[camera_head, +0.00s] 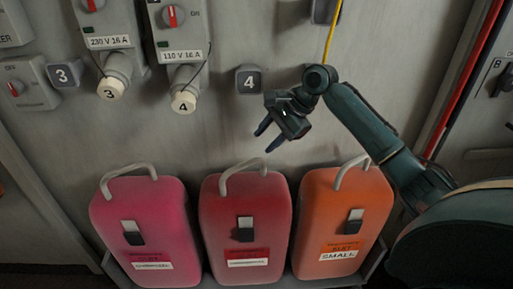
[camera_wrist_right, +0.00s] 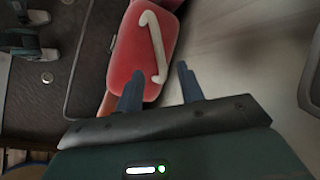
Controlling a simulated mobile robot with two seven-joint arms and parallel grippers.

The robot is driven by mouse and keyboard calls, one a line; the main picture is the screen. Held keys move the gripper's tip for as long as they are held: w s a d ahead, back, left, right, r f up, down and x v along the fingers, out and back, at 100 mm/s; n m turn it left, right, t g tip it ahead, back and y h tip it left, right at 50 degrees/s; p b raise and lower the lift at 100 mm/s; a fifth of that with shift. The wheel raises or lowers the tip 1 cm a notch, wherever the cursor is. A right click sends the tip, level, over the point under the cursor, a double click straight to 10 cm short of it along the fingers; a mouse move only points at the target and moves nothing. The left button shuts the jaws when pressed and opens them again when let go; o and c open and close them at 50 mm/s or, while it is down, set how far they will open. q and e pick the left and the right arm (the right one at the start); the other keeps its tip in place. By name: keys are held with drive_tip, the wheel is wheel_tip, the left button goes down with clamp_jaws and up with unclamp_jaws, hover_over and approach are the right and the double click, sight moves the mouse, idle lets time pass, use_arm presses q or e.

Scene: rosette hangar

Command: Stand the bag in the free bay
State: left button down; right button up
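Three bags stand side by side in a low rack (camera_head: 117,270): a pink bag (camera_head: 145,210), a red bag (camera_head: 246,202) and an orange bag (camera_head: 343,195) labelled SMALL. Each has a pale handle on top. I see no empty bay between them. My right gripper (camera_head: 268,137) is open and empty, above the red bag and apart from its handle (camera_head: 244,166). In the right wrist view, the gripper (camera_wrist_right: 160,69) has its fingers spread, with a red bag (camera_wrist_right: 130,55) and its pale handle (camera_wrist_right: 157,45) beyond the fingertips. My left gripper is not in view.
A yellow cable (camera_head: 331,35) hangs near my right wrist. The wall between the socket and the bags is bare.

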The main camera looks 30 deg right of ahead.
drive_tip(key=a+f+n, duration=0.1)
drive_tip(key=f, duration=0.2)
drive_tip(key=s+a+f+n, duration=0.1)
drive_tip(key=a+f, duration=0.1)
drive_tip(key=f, duration=0.1)
drive_tip(key=s+a+f+n, duration=0.1)
drive_tip(key=f+n, duration=0.1)
drive_tip(key=f, duration=0.1)
drive_tip(key=shift+s+a+f+t, duration=0.1)
drive_tip(key=shift+a+f+t, duration=0.25)
drive_tip(key=shift+a+t, duration=0.05)
drive_tip(key=s+a+f+n, duration=0.1)
drive_tip(key=f, duration=0.1)
drive_tip(key=s+a+f+n, duration=0.1)
drive_tip(key=a+f, duration=0.1)
drive_tip(key=f, duration=0.1)
drive_tip(key=s+a+f+n+t, duration=0.1)
drive_tip(key=s+a+f+n, duration=0.1)
drive_tip(key=shift+f, duration=0.15)
drive_tip(key=s+a+f+n+t, duration=0.1)
drive_tip(key=s+a+n, duration=0.3)
drive_tip(key=s, duration=0.4)
drive_tip(key=s+a+f+n+t, duration=0.2)
drive_tip(key=s+a+n+t, duration=0.2)
drive_tip(key=s+n, duration=0.3)
drive_tip(key=shift+s+a+f+h, duration=0.15)
drive_tip(key=shift+s+a+h, duration=0.25)
drive_tip(key=shift+s+a, duration=0.1)
